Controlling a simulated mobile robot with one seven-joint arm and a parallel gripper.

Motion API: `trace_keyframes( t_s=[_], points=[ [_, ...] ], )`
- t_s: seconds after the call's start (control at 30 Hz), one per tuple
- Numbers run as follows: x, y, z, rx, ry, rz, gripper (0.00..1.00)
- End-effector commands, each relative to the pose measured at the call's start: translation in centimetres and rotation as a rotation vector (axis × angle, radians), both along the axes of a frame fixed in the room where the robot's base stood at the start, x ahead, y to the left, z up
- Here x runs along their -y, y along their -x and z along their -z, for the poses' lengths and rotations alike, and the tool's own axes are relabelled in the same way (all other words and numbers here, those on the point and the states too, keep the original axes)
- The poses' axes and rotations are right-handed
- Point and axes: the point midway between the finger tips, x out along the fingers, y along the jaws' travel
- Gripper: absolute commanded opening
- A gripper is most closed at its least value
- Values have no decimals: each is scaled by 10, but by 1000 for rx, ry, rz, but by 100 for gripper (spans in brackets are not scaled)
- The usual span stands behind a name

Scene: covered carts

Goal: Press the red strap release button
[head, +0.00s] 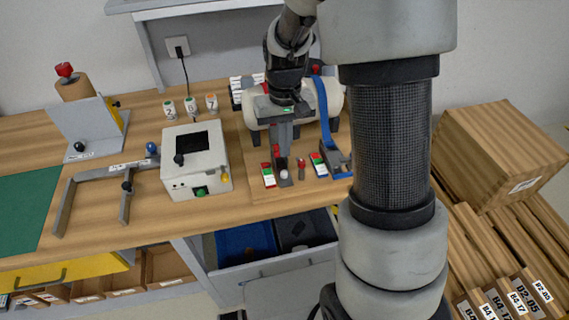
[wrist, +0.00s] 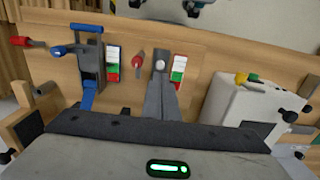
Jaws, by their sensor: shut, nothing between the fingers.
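A blue strap (head: 322,100) runs over a white cylinder (head: 333,97) and down to a grey and blue buckle (head: 337,160). The buckle also shows in the wrist view (wrist: 89,55). A small red control (head: 300,162) stands left of the buckle; it also shows in the wrist view (wrist: 137,57). I cannot tell for sure whether it is the strap release button. My gripper (head: 283,150) points down, shut and empty, left of this red control. Its fingers (wrist: 160,88) reach close to a white ball knob on a grey mount (wrist: 160,65). Contact cannot be judged.
Red, white and green blocks (head: 267,175) (wrist: 180,68) flank the knob and red control. Another red knob (wrist: 20,41) stands beyond the buckle. A white box (head: 196,165) with knobs stands left. Numbered cups (head: 190,106) stand behind it.

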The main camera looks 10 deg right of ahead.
Motion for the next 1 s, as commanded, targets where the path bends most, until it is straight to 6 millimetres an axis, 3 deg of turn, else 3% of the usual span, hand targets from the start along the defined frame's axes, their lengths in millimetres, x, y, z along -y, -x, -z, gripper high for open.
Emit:
trace_keyframes(
  t_s=[0.1, 0.33, 0.5, 0.87, 1.0],
  points=[
    [0, 1, 27, -5, 0, 1, 0],
    [0, 1, 61, -3, 0, 1, 0],
    [0, 0, 70, -1, 0, 1, 0],
    [0, 0, 73, 0, 0, 1, 0],
    [0, 0, 88, -1, 0, 0, 0]
  ],
)
